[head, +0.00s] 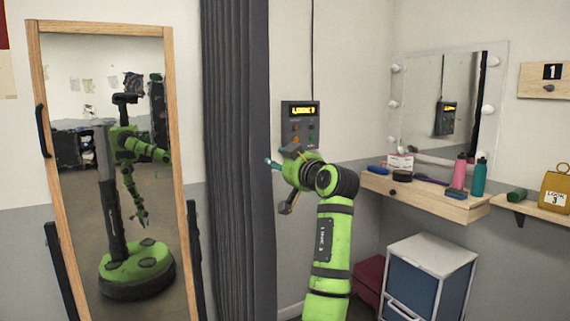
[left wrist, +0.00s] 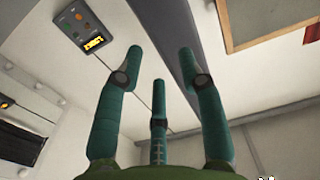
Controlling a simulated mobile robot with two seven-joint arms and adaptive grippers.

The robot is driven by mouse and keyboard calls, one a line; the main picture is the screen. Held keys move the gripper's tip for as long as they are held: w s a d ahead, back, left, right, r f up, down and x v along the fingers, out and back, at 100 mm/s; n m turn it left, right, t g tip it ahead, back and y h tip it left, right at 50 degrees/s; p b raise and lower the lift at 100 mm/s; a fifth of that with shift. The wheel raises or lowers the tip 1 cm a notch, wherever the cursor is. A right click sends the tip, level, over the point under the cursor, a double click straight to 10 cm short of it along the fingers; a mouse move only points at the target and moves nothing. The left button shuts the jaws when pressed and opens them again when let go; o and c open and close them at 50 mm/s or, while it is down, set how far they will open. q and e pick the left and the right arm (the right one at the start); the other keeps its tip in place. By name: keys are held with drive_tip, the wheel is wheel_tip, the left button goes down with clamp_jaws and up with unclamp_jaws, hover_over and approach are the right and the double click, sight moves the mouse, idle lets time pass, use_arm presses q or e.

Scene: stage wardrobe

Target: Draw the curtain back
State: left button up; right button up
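The dark grey curtain (head: 236,150) hangs in narrow vertical folds between the standing mirror and a wall control box; its top and bottom are out of the head view. In the left wrist view the curtain (left wrist: 178,45) is a dark band running behind the fingers. My left gripper (head: 277,186) is just right of the curtain's right edge, below the control box. In the left wrist view its teal fingers (left wrist: 160,62) are spread, with nothing between them. I cannot tell whether a finger touches the cloth. My right gripper is not directly in view.
The control box (head: 300,125) with a lit display is on the wall above my left gripper. A wood-framed mirror (head: 178,130) stands left of the curtain. A shelf (head: 430,199) with bottles and a drawer unit (head: 432,250) stand right of my arm.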

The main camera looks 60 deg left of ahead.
use_arm(q)
drive_tip(key=shift+s+d, duration=0.1)
drive_tip(key=shift+d, duration=1.05)
